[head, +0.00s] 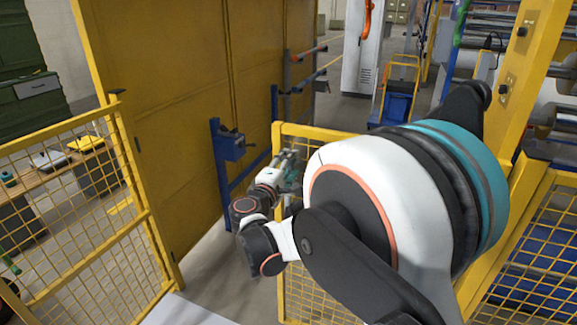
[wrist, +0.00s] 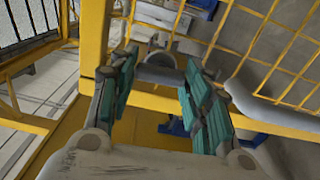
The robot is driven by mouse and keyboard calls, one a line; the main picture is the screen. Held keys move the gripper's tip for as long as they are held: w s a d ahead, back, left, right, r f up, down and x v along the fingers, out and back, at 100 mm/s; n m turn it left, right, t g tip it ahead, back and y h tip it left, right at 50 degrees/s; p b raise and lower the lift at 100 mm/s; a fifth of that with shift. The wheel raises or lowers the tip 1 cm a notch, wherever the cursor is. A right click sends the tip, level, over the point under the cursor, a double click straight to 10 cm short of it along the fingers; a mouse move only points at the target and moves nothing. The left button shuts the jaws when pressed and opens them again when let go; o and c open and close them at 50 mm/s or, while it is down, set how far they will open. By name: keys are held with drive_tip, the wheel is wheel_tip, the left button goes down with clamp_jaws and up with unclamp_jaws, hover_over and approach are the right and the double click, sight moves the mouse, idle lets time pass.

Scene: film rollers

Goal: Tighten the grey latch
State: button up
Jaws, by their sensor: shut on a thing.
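In the wrist view my gripper (wrist: 161,60) has its two teal-padded fingers on either side of a rounded grey piece, which looks like the grey latch (wrist: 160,72). The fingers are shut on this piece, with a wide gap between them nearer the palm. The latch sits by the yellow frame of the mesh fence. In the head view my gripper (head: 288,165) is at the top edge of the middle yellow fence, and my arm partly covers that area. The latch cannot be made out there.
A yellow mesh gate (head: 70,205) stands at the left, beside tall yellow panels (head: 170,90). A blue post with a bracket (head: 230,145) is just left of my gripper. The yellow fence (head: 300,130) runs behind my arm. Grey floor shows between gate and fence.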

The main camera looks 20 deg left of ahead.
drive_tip(key=o, duration=1.1)
drive_tip(key=shift+c, duration=0.2)
drive_tip(key=s, duration=1.2)
drive_tip(key=shift+a, duration=0.45)
